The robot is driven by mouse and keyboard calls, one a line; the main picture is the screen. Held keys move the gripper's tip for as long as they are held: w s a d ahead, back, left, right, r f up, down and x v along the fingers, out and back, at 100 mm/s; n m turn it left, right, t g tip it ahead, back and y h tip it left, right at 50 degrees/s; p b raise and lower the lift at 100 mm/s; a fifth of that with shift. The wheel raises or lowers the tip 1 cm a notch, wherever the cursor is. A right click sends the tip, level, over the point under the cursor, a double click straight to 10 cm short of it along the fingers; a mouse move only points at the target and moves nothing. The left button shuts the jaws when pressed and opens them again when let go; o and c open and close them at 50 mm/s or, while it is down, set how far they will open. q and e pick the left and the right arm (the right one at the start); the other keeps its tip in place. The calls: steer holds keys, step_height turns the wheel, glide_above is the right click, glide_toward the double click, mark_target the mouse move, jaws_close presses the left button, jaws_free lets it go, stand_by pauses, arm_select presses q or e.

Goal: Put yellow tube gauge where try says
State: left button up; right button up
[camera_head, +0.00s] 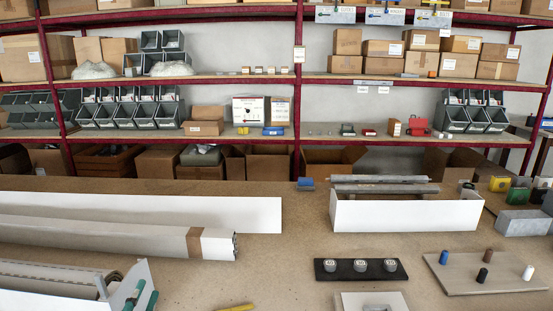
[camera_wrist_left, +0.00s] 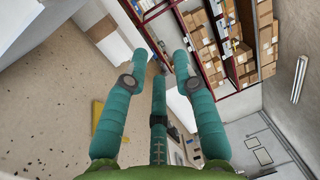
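A yellow flat piece (camera_head: 236,308) is cut off by the bottom edge of the head view; I cannot tell whether it is the tube gauge. A yellow piece (camera_wrist_left: 97,115) also lies on the table in the left wrist view, partly behind a finger. A black tray (camera_head: 361,277) holds three grey round pieces with white number labels, too small to read surely. My left gripper (camera_head: 142,296) shows teal fingertips at the bottom left of the head view. In the left wrist view its fingers (camera_wrist_left: 160,62) are spread with nothing between them. My right gripper is not in view.
A wooden board (camera_head: 465,277) carries several coloured pegs. A white box (camera_head: 405,214) holds grey profiles. Long white profiles (camera_head: 110,236) cover the left side. Yellow (camera_head: 499,184) and green (camera_head: 517,196) blocks stand at right. The middle of the table is clear; shelves stand behind.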

arm_select(q)
steer(key=s+f+n+g+y, duration=0.1)
steer(key=s+f+n+g, duration=0.35)
steer(key=f, duration=0.35)
steer(key=s+f+n+g+y, duration=0.1)
steer(key=s+f+n+g, duration=0.4)
steer(key=f, duration=0.4)
steer(key=s+d+f+n+g+h, duration=0.1)
steer(key=s+d+f+n+g, duration=0.25)
steer(key=s, duration=0.25)
steer(key=s+d+f+n+g+h, duration=0.2)
steer(key=s+f+n+g, duration=0.1)
steer(key=s+f, duration=0.3)
steer(key=s+f+g, duration=0.1)
steer(key=s+f, duration=0.2)
steer(key=f, duration=1.9)
steer(key=s+a+f+g, duration=0.1)
steer(key=s+a+f, duration=0.2)
steer(key=s+f, duration=1.1)
steer(key=shift+s+y, duration=0.3)
steer(key=shift+s, duration=0.7)
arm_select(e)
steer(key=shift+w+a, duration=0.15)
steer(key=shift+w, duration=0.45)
